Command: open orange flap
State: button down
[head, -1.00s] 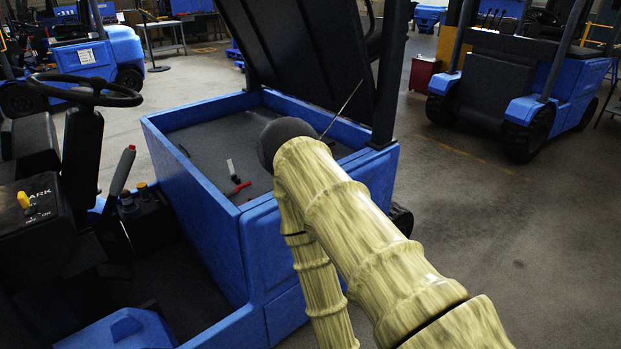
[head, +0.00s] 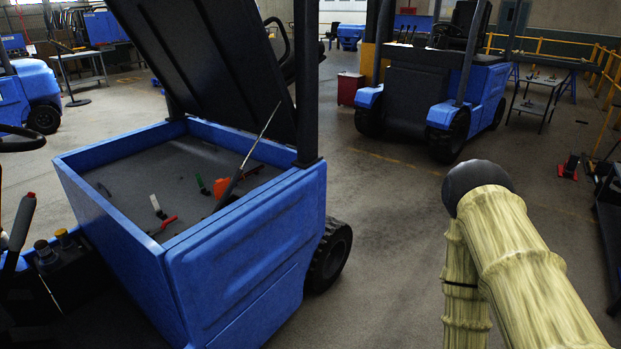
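A small orange piece (head: 222,187), which may be the orange flap, is inside the open bin of the blue forklift body (head: 240,262). It is partly hidden behind a dark strut, and I cannot tell whether it is open or closed. The large black lid (head: 205,60) stands raised over the bin. My arm's bamboo-patterned links rise at the lower right, well apart from the bin; my gripper is not in view.
A black post (head: 306,90) stands at the bin's right corner, and a thin strut crosses the opening. Another blue forklift (head: 430,95) stands at the back. Open concrete floor (head: 390,230) lies between the bin and my arm. Yellow railings (head: 600,75) are at the right.

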aim_at(219, 188)
jog(key=z, duration=1.75)
jog(key=k, duration=1.2)
jog(key=u, duration=2.2)
jog(key=i, duration=1)
jog(key=z, duration=0.05)
